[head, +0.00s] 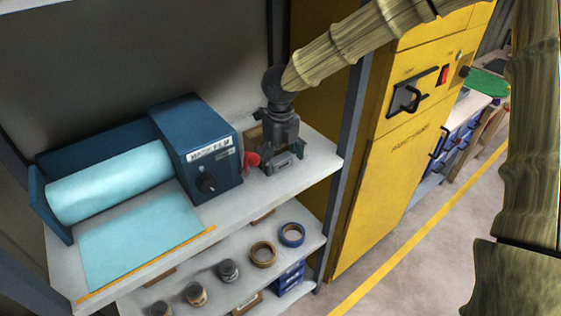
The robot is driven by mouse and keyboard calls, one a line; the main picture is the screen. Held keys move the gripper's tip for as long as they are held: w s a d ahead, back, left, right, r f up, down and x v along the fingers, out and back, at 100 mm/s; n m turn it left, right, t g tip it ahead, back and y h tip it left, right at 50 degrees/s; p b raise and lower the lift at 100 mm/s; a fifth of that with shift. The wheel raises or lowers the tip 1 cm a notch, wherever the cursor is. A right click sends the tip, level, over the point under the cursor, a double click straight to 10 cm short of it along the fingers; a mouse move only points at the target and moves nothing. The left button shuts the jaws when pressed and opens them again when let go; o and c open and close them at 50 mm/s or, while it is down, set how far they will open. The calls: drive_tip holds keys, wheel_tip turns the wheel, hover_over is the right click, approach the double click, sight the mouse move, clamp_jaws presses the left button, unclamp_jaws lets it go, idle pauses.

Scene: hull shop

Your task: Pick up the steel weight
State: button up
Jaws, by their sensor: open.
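My gripper (283,160) points down over the right end of the upper shelf, beside the blue film dispenser. Its fingers are open, low near the shelf surface. I cannot clearly make out the steel weight. A small grey shape shows between the fingers, but I cannot tell whether it is the weight or part of my gripper. My gripper hides much of the shelf there. A red part (251,160) shows just left of my gripper, and a brown piece (252,136) is partly hidden behind it.
The dispenser (210,160) with its pale blue roll (110,182) fills the upper shelf's left. The lower shelf holds several small jars (228,270), a brown tape ring (263,254) and a blue one (291,235). A grey post (352,125) and yellow cabinet (400,150) stand at right.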

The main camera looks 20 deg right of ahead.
drive_tip(key=c, duration=1.6)
drive_tip(key=shift+o, duration=0.2)
